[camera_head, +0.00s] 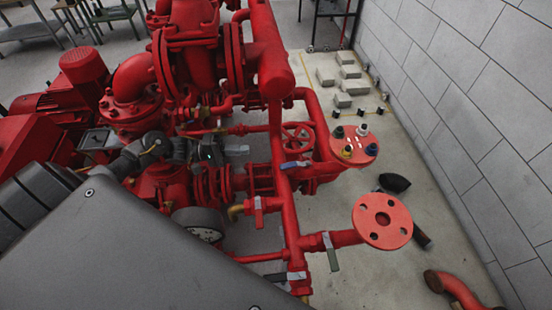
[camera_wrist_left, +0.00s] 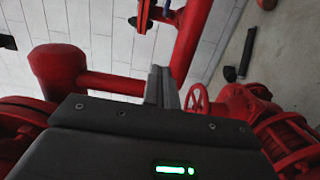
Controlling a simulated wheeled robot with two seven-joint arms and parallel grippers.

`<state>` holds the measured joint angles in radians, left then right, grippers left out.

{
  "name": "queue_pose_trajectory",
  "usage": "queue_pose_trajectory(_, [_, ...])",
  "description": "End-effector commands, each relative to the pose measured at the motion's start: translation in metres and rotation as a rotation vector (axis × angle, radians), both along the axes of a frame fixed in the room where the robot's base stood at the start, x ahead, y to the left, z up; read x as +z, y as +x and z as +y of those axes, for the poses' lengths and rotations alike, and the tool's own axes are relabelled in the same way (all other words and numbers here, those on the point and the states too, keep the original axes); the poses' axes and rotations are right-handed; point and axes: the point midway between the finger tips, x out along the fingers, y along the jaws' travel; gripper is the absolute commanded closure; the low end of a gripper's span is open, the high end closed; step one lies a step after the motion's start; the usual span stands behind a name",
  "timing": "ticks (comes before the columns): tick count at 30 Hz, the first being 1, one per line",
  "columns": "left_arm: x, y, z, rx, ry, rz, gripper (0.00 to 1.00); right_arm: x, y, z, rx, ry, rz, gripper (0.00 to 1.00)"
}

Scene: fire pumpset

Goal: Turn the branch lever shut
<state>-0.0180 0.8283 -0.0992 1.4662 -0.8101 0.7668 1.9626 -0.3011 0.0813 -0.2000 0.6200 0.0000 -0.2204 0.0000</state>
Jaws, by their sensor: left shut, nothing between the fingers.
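A red branch pipe runs right to a round flange (camera_head: 382,220), with a lever valve (camera_head: 330,250) on it; its grey handle hangs down, across the pipe. Other small levers sit on the same pipework: a blue-handled one (camera_head: 295,164), a grey one (camera_head: 258,203) and one low down (camera_head: 290,277). I cannot tell for sure which is the branch lever. My left gripper (camera_head: 240,151) is shut and empty among the red pipes, left of the upright red pipe and apart from these levers. In the left wrist view its fingers (camera_wrist_left: 162,80) are together, and no lever is between them. My right gripper is out of view.
A red handwheel (camera_head: 297,137) and a flange with coloured caps (camera_head: 354,145) stand right of the gripper. A pressure gauge (camera_head: 197,224) is below it. Red pump bodies crowd the left.

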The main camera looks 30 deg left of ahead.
Motion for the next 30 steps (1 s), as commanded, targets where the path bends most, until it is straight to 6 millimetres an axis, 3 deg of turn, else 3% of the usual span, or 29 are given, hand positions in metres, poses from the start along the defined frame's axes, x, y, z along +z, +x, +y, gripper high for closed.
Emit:
queue_pose_trajectory(8, [0.003, 0.005, -0.010, -0.005, -0.008, 0.005, 1.00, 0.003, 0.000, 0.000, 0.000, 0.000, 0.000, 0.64])
queue_pose_trajectory(22, [0.004, 0.052, -0.088, -0.004, -0.008, 0.003, 1.00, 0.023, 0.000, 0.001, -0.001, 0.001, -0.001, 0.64])
queue_pose_trajectory(30, [0.003, 0.027, -0.111, -0.005, -0.004, 0.006, 1.00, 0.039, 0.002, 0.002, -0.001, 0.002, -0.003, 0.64])
